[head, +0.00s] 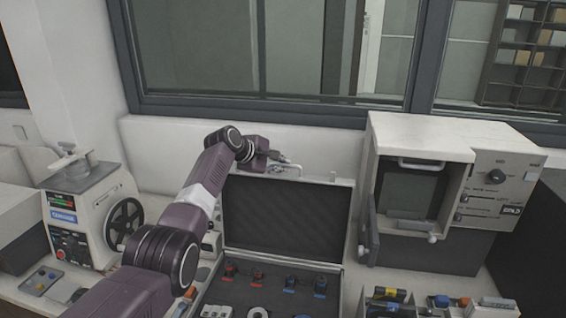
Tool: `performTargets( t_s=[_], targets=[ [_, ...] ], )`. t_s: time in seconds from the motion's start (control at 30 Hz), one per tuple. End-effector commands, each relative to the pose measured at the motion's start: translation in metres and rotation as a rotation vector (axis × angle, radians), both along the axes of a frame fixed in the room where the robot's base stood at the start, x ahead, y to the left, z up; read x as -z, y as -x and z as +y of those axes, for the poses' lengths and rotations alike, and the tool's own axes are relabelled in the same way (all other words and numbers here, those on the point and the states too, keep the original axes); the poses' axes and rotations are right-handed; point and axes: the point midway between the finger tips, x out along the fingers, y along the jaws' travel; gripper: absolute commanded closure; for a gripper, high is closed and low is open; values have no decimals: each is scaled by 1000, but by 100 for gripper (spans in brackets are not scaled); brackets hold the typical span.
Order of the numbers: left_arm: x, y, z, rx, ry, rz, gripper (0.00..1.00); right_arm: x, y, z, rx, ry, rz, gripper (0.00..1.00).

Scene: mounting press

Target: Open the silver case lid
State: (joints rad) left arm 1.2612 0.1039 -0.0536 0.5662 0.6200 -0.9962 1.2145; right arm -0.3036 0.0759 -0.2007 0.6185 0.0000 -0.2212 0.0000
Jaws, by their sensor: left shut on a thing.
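The silver case (338,268) sits on the worktop at the lower middle. Its lid (285,218) stands raised, about upright, with the dark padded inside facing me. My left arm comes in from the lower left and passes to the left of the lid. My left gripper (291,167) is shut at the lid's top edge; its fingertips are small and partly hidden, so the exact grip spot is unclear. The case bottom holds dark foam with several small red and blue tools and pale round parts. My right gripper is out of view.
A cream press with a handwheel (124,222) stands at the left. A pale boxy machine (455,185) with a knob stands at the right, its front handle facing me. Small tools (440,302) lie at lower right. A wall and window (270,50) rise behind the lid.

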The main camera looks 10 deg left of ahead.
Motion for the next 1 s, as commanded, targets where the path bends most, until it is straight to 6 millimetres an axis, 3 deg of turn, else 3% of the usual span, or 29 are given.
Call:
performTargets(
  t_s=[0.03, 0.27, 0.3, 0.43, 0.77, 1.0],
  targets=[
    [-12, -3, -1, -3, 9, -20, 100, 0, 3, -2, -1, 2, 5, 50],
    [-13, -3, -1, -3, 9, -21, 100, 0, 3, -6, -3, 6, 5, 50],
    [-13, -3, 0, -4, 9, -22, 87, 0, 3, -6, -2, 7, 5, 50],
    [-11, -3, 0, -2, 7, -19, 73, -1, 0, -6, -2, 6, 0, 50],
    [-5, -1, 1, -2, 2, -9, 73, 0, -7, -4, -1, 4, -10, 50],
    [-11, 8, 6, -1, 2, -10, 73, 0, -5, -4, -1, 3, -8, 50]
  ],
)
